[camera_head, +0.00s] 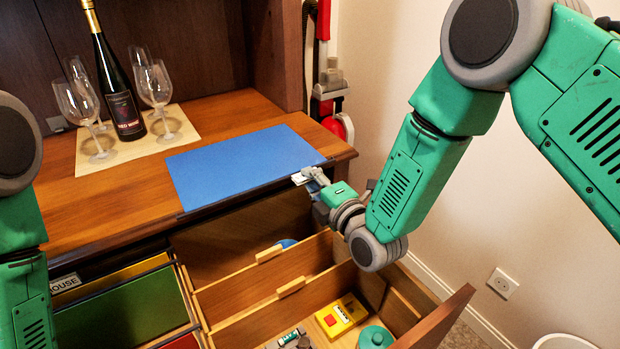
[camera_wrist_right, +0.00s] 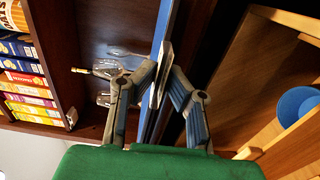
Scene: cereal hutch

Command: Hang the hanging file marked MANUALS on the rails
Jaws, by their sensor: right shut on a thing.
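A blue hanging file (camera_head: 240,163) lies flat on the wooden counter, with a dark bar along its front edge. No MANUALS lettering can be read on it. My right gripper (camera_head: 312,178) is shut on its front right corner, beside a small pale tab. In the right wrist view the fingers (camera_wrist_right: 164,80) pinch the file's edge, seen edge-on. Below left, an open drawer holds a green file (camera_head: 135,308) and a yellow one behind it, with a HOUSE tab (camera_head: 65,284). My left gripper is out of view.
Wine glasses and a bottle (camera_head: 118,85) stand on a mat behind the file. To the right of the files, an open drawer has wooden dividers (camera_head: 265,280), a yellow box (camera_head: 341,315) and a teal round item (camera_head: 375,337). Cereal boxes (camera_wrist_right: 25,80) show in the wrist view.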

